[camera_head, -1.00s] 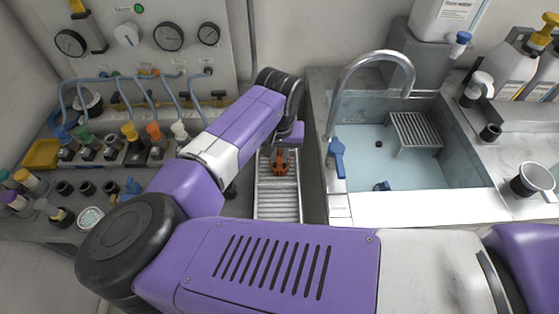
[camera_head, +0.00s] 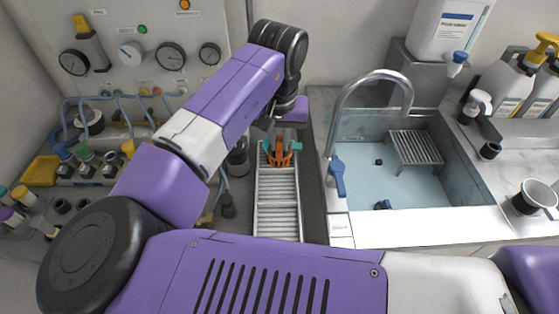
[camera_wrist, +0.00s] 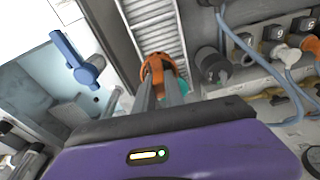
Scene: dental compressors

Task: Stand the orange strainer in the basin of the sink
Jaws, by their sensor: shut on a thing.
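The orange strainer (camera_head: 279,156) is at my gripper (camera_head: 283,146), above the upper part of the ribbed metal rack left of the sink. In the wrist view the orange strainer (camera_wrist: 158,68) sits between the grey fingers of my gripper (camera_wrist: 160,88), which are shut on it. The fingers hide part of it, and I cannot tell whether it touches the rack. The sink basin (camera_head: 375,183) lies to the right, with a pale blue floor.
The ribbed rack (camera_head: 278,215) lies below my gripper. A dark cylinder (camera_head: 238,158) stands left of it. The basin's middle is mostly clear.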

